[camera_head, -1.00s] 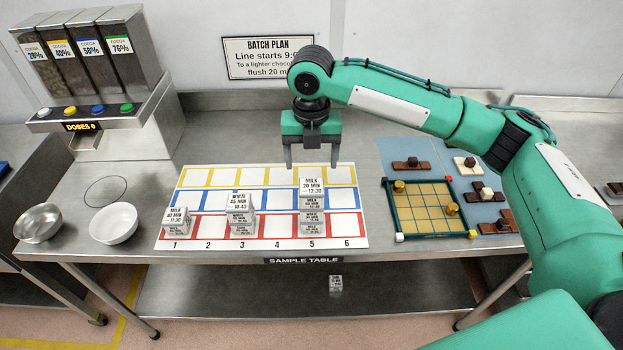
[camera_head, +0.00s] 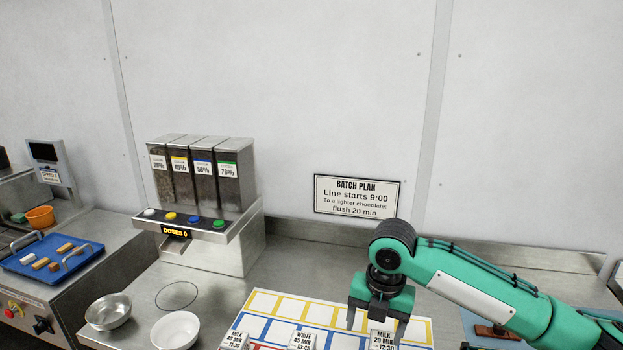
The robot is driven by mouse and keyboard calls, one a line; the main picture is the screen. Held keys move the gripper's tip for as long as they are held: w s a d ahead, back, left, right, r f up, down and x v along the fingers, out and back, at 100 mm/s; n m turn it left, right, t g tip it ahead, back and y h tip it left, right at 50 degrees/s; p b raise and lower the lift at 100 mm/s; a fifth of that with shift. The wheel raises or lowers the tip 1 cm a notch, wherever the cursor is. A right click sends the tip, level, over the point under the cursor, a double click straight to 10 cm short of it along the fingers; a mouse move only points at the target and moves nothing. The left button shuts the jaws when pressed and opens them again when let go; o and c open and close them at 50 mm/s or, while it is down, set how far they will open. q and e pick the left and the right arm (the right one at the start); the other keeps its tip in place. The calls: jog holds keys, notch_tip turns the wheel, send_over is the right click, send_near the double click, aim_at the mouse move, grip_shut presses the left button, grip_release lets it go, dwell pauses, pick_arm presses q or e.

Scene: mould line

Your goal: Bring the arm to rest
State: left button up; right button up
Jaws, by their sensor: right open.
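My right arm comes in from the right, green with a white panel. Its gripper (camera_head: 375,325) points down, open and empty, over the back of the planning board (camera_head: 262,303) with its yellow and blue squares. A milk block marked 20 min (camera_head: 383,339) stands just below and in front of the right finger; I cannot tell whether they touch. A white block marked 45 min (camera_head: 303,340) and a milk block marked 40 min (camera_head: 235,340) stand further left. The front of the board is cut off by the picture's edge. My left gripper is not in view.
The cocoa dispenser (camera_head: 205,200) stands at the back left, its display reading DOSES 0. A steel bowl (camera_head: 108,312) and a white bowl (camera_head: 176,331) stand at the front left. A blue tray (camera_head: 50,268) lies on the left bench. A brown piece (camera_head: 492,331) lies right of the board.

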jog(key=s+a+f+m+t+y, duration=0.2)
jog(key=s+a+f+m+y, duration=0.35)
jog(key=s+f+m, duration=0.75)
jog(key=s+d+f+m+t+h, duration=0.1)
jog(key=s+d+f+m+h, duration=0.25)
jog(key=s+d+m, duration=0.4)
jog(key=s+d+f+m+h, duration=0.2)
jog(key=s+d+f+m, duration=0.3)
jog(key=s+d+m, duration=0.3)
notch_tip(320, 180, down, 31)
jog(key=g, duration=0.1)
jog(key=s+d+f+g, duration=0.1)
jog(key=s+d+f, duration=0.1)
jog(key=s+f, duration=1.7)
jog(key=shift+d+f+h, duration=0.35)
jog(key=shift+f+h, duration=0.05)
